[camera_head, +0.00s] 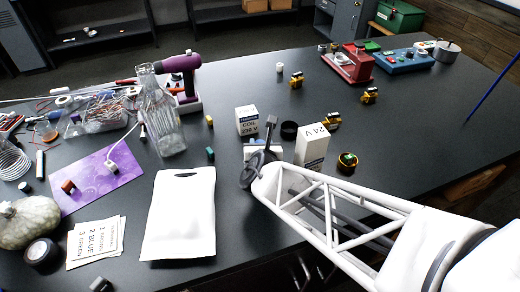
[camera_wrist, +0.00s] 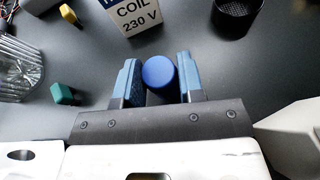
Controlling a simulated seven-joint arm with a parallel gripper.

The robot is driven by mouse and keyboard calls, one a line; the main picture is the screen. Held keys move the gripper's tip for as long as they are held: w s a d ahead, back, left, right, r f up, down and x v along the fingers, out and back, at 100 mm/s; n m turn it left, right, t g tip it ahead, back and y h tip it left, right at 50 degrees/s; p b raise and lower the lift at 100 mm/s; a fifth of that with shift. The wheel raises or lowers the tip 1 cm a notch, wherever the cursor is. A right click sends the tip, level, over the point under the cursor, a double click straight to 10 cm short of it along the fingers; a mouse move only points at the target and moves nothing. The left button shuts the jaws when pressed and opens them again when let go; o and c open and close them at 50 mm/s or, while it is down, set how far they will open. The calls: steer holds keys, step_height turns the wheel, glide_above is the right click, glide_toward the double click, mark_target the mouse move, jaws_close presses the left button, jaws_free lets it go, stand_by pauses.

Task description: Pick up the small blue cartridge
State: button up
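The small blue cartridge (camera_wrist: 159,73) shows in the wrist view as a round blue top between the two blue-padded fingers of my gripper (camera_wrist: 160,82). The fingers stand on either side of it with very little or no gap. I cannot tell whether they press on it or only surround it. In the head view my gripper (camera_head: 254,168) is low over the dark table (camera_head: 235,240), behind the white pouch. The cartridge cannot be made out there and seems hidden by the gripper.
A COIL 230 V box (camera_head: 247,121) and a black cup (camera_head: 289,130) stand just beyond my gripper. A 24 V box (camera_head: 312,147) stands to its right. A green block (camera_head: 210,154) and a glass bottle (camera_head: 160,120) are to the left. The white pouch (camera_head: 180,215) lies in front.

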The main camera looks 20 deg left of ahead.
steer(key=c, duration=0.4)
steer(key=shift+r, duration=0.1)
steer(key=shift+d+r, duration=0.1)
steer(key=shift+r, duration=1.6)
steer(key=s+d+r, duration=0.1)
steer(key=s+d, duration=0.9)
steer(key=s, duration=0.1)
steer(key=shift+s+d+r, duration=0.2)
steer(key=shift+s+d, duration=0.15)
